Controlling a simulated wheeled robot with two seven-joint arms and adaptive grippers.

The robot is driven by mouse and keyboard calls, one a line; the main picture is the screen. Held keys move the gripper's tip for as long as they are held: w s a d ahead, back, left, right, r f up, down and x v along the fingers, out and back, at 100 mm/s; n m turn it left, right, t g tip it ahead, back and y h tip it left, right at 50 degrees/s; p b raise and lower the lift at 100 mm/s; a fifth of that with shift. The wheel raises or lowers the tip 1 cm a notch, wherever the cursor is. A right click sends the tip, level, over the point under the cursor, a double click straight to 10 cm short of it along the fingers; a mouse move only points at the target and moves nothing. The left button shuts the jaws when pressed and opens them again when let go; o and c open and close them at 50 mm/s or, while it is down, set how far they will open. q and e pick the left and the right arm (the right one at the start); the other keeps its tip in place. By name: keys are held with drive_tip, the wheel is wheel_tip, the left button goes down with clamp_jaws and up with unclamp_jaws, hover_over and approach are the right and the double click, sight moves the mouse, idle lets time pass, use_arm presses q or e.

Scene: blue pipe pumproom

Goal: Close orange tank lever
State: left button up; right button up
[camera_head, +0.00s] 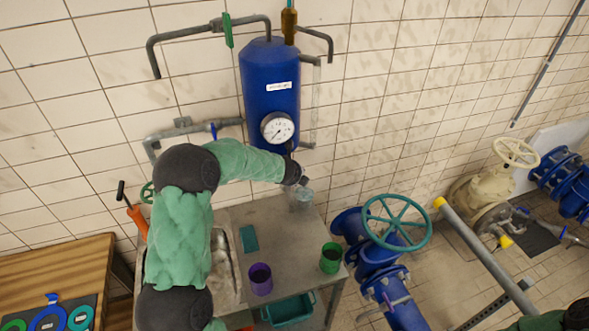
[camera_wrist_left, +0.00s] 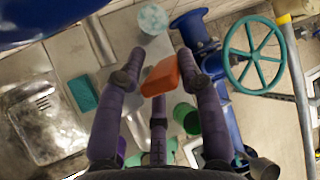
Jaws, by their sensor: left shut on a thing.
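The orange lever (camera_wrist_left: 160,78) shows as a short orange block between the fingers of my left gripper (camera_wrist_left: 161,58) in the left wrist view. The gripper is shut on it. In the head view my left arm reaches across the front of the blue tank (camera_head: 268,75), and its dark wrist (camera_head: 291,172) is below and right of the round gauge (camera_head: 277,129). The orange lever cannot be made out there. My right gripper is not in view; only part of that arm shows at the bottom right.
A grey metal table with a sink (camera_head: 295,245) stands below the tank. A teal valve wheel (camera_head: 397,222) on blue pipe stands to the right.

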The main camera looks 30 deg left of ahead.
use_arm(q)
drive_tip(key=shift+w+d+r+p, duration=0.1)
drive_tip(key=shift+w+r+p, duration=0.15)
drive_tip(key=shift+r+p, duration=0.15)
drive_tip(key=o, duration=1)
drive_tip(key=shift+c, duration=0.2)
drive_tip(key=shift+d+f, duration=0.1)
drive_tip(key=shift+d, duration=0.2)
drive_tip(key=shift+s+a, duration=0.1)
drive_tip(key=shift+a, duration=0.05)
drive_tip(key=s+d+r, duration=0.2)
drive_tip(key=s+d, duration=0.1)
drive_tip(key=s, duration=1)
drive_tip(key=shift+d, duration=0.4)
drive_tip(key=shift+s+r, duration=0.1)
